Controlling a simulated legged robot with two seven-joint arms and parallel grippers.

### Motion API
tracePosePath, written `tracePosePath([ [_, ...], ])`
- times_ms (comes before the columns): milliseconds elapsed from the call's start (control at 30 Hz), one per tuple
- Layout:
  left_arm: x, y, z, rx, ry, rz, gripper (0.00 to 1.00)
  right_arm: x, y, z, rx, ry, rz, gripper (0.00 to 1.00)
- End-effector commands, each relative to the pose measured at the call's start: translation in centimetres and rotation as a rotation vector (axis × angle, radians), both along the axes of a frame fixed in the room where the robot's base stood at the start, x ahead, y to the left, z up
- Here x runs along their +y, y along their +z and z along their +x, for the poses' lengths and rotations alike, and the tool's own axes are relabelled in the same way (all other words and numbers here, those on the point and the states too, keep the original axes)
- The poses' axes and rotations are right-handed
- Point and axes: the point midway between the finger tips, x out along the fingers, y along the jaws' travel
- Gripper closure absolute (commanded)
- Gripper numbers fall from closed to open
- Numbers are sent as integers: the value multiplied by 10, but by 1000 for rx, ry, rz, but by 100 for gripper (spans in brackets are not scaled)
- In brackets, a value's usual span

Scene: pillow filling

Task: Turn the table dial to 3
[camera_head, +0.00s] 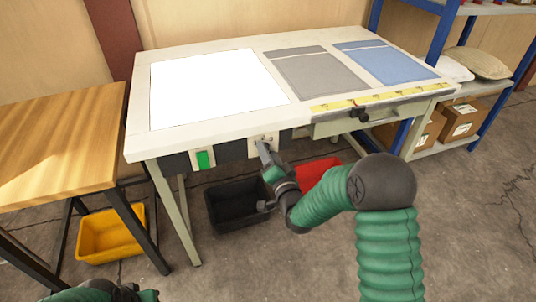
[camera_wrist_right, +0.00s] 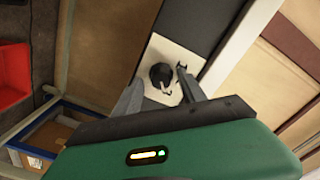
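The dial is a round black knob (camera_wrist_right: 161,75) on a pale plate (camera_wrist_right: 161,53) in the right wrist view. In the head view this plate (camera_head: 257,141) is on the front edge of the white-topped table, and my right gripper partly covers it. My right gripper (camera_wrist_right: 160,82) is open, with one finger on each side of the knob. I cannot tell whether the fingers touch it. The plate's markings and the dial's setting are too small to read. Part of my left arm shows at the bottom left of the head view, and its finger state is unclear.
A green switch (camera_head: 205,159) is left of the dial plate. A drawer with a black knob (camera_head: 360,115) is to the right. A black bin (camera_head: 224,222), a red bin (camera_head: 312,172) and a yellow bin (camera_head: 106,236) stand on the floor. A wooden table (camera_head: 60,140) is at left.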

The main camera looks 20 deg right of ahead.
Motion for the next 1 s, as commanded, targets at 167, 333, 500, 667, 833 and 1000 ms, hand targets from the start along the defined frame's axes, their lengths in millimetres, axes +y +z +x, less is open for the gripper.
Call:
tracePosePath([
  [167,0,0,0,0,0,0,100,1,0,-1,0,2,0,52],
  [333,0,4,0,0,0,0,100,1,1,-13,3,2,-1,52],
  [500,0,14,0,0,0,0,100,-1,2,-56,5,2,0,52],
  [667,0,21,0,0,0,0,100,-3,0,-104,8,2,0,52],
  [833,0,59,0,0,0,0,100,-5,9,-146,11,1,3,52],
  [1000,0,88,0,-1,0,0,100,-5,5,-160,8,2,2,52],
])
